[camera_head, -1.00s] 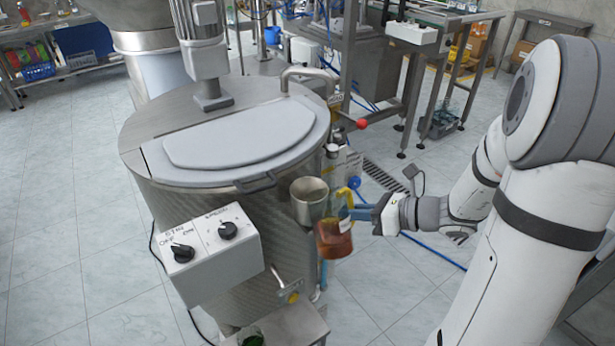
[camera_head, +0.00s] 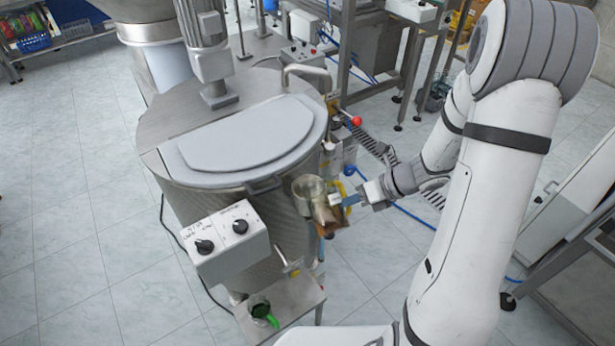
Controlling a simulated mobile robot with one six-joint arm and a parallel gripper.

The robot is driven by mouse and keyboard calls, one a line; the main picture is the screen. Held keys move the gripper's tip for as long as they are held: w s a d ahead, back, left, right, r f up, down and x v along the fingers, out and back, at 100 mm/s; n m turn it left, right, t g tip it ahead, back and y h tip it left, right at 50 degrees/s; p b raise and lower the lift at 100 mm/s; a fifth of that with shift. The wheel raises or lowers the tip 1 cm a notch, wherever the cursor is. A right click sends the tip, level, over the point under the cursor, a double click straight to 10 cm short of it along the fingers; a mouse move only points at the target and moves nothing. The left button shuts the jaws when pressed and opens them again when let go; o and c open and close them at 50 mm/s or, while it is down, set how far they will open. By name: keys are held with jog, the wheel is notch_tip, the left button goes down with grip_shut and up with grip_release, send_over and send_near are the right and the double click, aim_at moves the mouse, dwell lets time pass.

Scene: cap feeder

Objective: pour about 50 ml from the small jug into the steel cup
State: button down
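The jug (camera_head: 328,216) is small, with a yellow handle and amber-brown contents. My gripper (camera_head: 347,201) is shut on it at the handle side and holds it in the air beside the tank. The jug is tilted to the left, with its upper part close against the steel cup (camera_head: 306,189). The cup is an open metal vessel by the right side of the tank, and the jug partly covers it. I cannot tell whether liquid is flowing or how full the cup is.
A large steel tank (camera_head: 185,115) with a grey lid and a control box (camera_head: 228,240) with two black knobs stands left of the jug. Open tiled floor lies at the left.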

jog(key=shift+r+g+p, duration=0.35)
jog(key=shift+g+p, duration=0.05)
jog(key=shift+p, duration=0.45)
jog(key=shift+s+f+m+g+h+p, duration=0.2)
jog(key=shift+m+g+h+p, duration=0.2)
jog(key=shift+p, duration=0.65)
jog(key=shift+w+f+p, duration=0.1)
jog(key=shift+f+p, duration=0.05)
jog(key=shift+p, duration=0.2)
jog(key=shift+g+p, duration=0.3)
jog(key=shift+p, duration=0.25)
dwell(0.5)
